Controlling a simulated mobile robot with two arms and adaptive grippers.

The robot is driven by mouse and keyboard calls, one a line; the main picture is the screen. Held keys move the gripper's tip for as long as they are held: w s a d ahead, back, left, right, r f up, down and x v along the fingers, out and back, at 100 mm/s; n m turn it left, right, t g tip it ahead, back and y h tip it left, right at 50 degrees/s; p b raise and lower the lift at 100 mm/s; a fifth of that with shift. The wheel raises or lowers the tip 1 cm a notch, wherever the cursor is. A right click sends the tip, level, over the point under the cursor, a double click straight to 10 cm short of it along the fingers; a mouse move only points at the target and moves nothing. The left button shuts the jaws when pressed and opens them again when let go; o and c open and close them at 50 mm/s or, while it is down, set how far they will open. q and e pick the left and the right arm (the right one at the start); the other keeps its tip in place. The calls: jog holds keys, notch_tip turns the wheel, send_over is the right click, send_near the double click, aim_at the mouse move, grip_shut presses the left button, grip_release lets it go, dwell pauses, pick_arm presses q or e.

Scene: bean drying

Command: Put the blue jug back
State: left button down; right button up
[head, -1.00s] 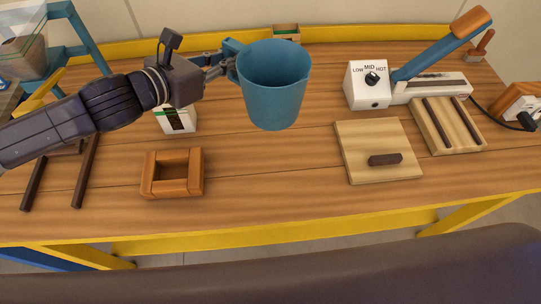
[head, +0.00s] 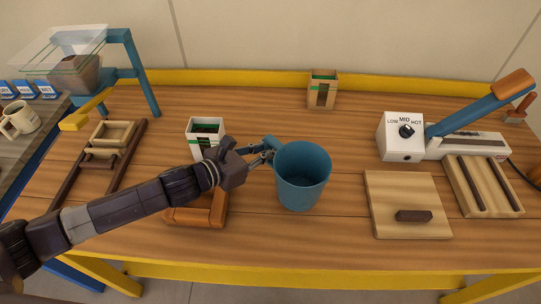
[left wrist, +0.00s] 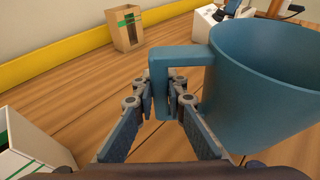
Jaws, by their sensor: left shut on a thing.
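The blue jug (head: 302,180) is upright over the middle of the table, right of the wooden square frame. My left gripper (head: 267,155) is shut on the jug's handle, on the jug's left side. In the left wrist view the fingers (left wrist: 172,95) close around the handle, and the jug (left wrist: 262,85) fills the right side. I cannot tell whether its base touches the table. The orange-brown square wooden frame (head: 205,217) is partly hidden under my left arm. My right gripper is not in view.
A white box with a green stripe (head: 206,127) stands behind my left arm. A tan box (head: 322,90) stands at the back. A white heater with a dial (head: 400,140), a light board (head: 390,190) and a slotted board (head: 490,185) are at right. A blue stand (head: 140,75) is at left.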

pick_arm(q)
notch_tip(320, 180, down, 3)
jog(key=shift+r, duration=0.2)
jog(key=shift+f, duration=0.3)
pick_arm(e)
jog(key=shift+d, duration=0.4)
pick_arm(q)
jog(key=shift+f, duration=0.15)
jog(key=c, duration=2)
grip_release()
jog(key=shift+o, duration=0.2)
